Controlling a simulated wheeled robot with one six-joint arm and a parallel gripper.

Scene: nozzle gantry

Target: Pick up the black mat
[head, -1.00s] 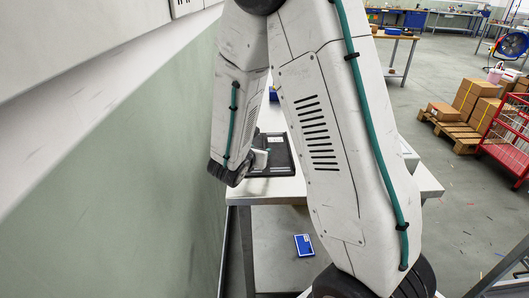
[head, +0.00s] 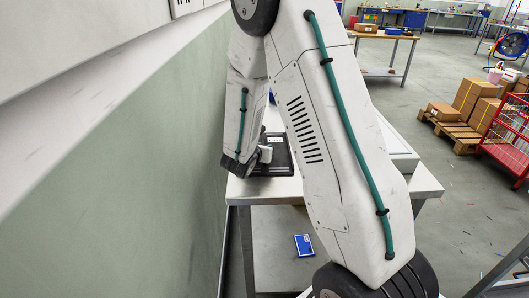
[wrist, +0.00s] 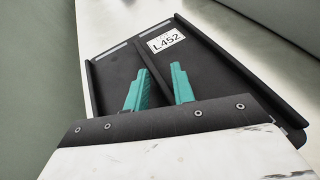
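The black mat (head: 284,158) lies flat on the white table in the head view, partly hidden by my arm. In the wrist view the mat (wrist: 205,62) is a dark panel with raised side edges, a thin rib down its middle and a white label reading L452 near its far edge. My gripper (wrist: 160,85) has two teal fingers, set apart with a gap between them. They show over the mat, near the rib, and nothing is held. I cannot tell whether the fingertips touch the mat. The mat's near part is hidden behind the gripper body.
The white table (head: 290,190) stands close to a green and white wall (head: 130,190) on the left. A pale box-like thing (head: 398,150) is on the table's right side. A blue item (head: 304,245) lies below. Boxes on a pallet (head: 455,125) stand farther right.

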